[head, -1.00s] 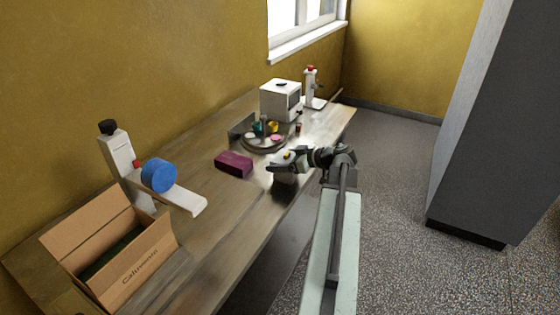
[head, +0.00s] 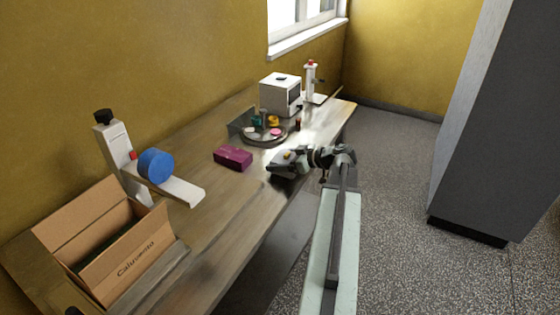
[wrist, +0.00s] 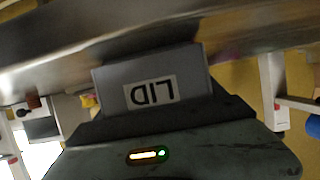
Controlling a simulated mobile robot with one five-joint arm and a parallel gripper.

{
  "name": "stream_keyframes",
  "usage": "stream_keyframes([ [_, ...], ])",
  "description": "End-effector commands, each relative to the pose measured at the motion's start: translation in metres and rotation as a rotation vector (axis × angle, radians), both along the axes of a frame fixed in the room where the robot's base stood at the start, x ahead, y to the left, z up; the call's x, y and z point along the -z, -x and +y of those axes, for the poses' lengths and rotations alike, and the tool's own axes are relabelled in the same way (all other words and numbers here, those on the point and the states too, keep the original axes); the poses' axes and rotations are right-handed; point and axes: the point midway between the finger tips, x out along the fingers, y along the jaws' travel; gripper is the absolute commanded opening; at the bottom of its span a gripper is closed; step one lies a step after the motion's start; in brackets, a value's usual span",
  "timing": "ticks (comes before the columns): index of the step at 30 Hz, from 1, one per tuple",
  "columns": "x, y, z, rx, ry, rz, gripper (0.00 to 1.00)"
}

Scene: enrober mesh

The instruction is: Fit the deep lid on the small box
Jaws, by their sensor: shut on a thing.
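A grey lid (wrist: 190,72) with a white label reading "LID" fills the middle of the wrist view, the lettering upside down. My gripper (head: 277,170) is shut on it, over the front edge of the bench. In the head view the lid is too small to tell apart from the gripper. A purple box (head: 233,157) lies on the bench to the left of my gripper, apart from it. No other small box is clear, so I cannot tell whether this is the one. The lid hides part of the bench in the wrist view.
A round tray (head: 281,137) with small coloured things stands behind, near a white cabinet (head: 278,97). A cardboard carton (head: 140,263) and a white stand with a blue disc (head: 156,165) are at the left. The bench (head: 215,215) is clear in front of the purple box.

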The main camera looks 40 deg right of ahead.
Motion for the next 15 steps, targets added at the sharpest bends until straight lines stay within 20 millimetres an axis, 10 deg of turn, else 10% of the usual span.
stream_keyframes([
  [11,0.0008,-0.0001,0.0001,0.000,0.000,0.000,0.41],
  [12,0.0008,-0.0001,0.0001,0.000,0.000,0.000,0.85],
  [15,0.0008,-0.0002,0.0002,0.000,0.000,0.000,1.00],
])
